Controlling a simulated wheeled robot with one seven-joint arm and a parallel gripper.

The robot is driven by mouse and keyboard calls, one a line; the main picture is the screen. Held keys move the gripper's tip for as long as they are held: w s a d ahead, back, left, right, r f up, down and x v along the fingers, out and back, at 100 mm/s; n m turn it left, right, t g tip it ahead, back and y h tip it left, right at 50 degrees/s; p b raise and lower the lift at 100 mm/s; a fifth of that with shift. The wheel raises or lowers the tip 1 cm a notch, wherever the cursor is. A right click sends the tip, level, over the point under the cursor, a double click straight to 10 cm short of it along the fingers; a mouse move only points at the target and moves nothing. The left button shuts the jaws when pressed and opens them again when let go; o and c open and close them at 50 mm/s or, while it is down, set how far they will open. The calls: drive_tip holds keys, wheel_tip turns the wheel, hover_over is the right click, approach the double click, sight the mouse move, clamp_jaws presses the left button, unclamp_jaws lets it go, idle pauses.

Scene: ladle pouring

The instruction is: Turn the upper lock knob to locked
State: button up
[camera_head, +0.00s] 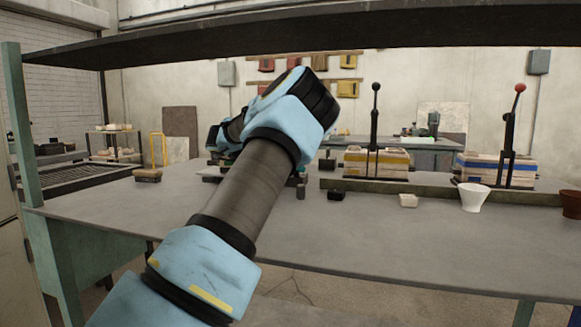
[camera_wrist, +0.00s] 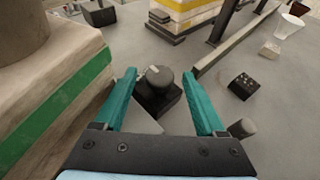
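A round dark knob (camera_wrist: 163,80) with a pale mark on its top stands on a black block (camera_wrist: 154,103) in the wrist view. I cannot tell its lock setting from the mark. My gripper (camera_wrist: 158,74) is open, with one teal finger to the left of the knob and one to the right. Gaps show between the fingers and the knob, and nothing is held. A short grey cylinder (camera_wrist: 242,128) shows beside the right finger; I cannot tell if it is another knob. In the head view my arm hides the gripper and the knob.
A green-striped block mould (camera_wrist: 60,105) stands close to the left of my gripper. A yellow-striped mould (camera_head: 376,163) and a blue-striped mould (camera_head: 495,168) with upright levers stand further right. A small black box (camera_wrist: 243,85), pale box (camera_head: 408,201) and white cup (camera_head: 473,198) are on the table.

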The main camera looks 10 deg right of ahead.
drive_tip(key=v, duration=1)
drive_tip(key=shift+a+r, duration=0.2)
drive_tip(key=shift+a, duration=0.15)
drive_tip(key=shift+s, duration=0.1)
